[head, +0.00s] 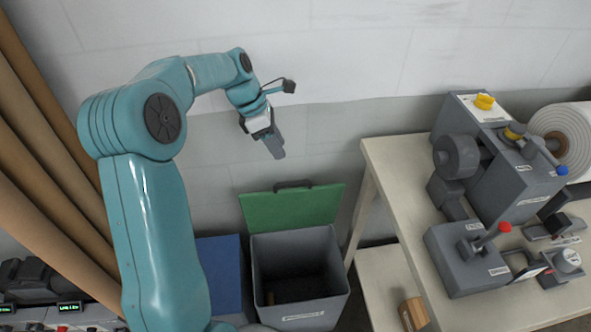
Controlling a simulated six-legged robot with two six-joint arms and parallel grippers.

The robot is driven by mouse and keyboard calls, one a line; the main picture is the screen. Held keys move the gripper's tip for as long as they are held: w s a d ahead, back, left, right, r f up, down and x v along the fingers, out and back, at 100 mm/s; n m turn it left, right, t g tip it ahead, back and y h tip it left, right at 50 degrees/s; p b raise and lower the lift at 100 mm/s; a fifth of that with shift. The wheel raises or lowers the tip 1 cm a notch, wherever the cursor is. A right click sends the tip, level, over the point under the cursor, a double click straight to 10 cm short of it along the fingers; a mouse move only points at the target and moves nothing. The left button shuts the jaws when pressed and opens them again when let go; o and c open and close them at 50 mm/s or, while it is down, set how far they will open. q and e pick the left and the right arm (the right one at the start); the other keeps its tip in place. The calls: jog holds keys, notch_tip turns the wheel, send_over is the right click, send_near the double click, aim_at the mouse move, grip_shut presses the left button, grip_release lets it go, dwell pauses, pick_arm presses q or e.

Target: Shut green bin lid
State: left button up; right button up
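The green lid (290,209) stands open at the back of a grey bin (306,316), leaning towards the wall, with a dark handle (293,184) on its top edge. The bin's inside is open to view and a small brownish thing lies at its bottom. My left gripper (275,151) hangs above and slightly left of the lid's top edge, apart from it, pointing down. Its fingers look like one dark shape, so I cannot tell whether they are open or shut. My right gripper is not in view.
A blue lid or panel (220,270) is left of the grey bin. A pale table (395,185) with a grey machine (490,160) stands at right. Brown rolls (45,130) lean at left. A white roll (566,127) is at far right. The wall is close behind the lid.

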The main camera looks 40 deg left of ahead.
pick_arm(q)
jog(key=shift+n+y, duration=0.3)
jog(key=x, duration=0.4)
jog(key=a+x, duration=0.1)
jog(key=x, duration=0.4)
jog(key=a+x, duration=0.1)
jog(key=x, duration=0.3)
jog(key=shift+s+d+f, duration=0.1)
jog(key=shift+s+f, duration=0.1)
jog(key=shift+f, duration=0.35)
grip_shut()
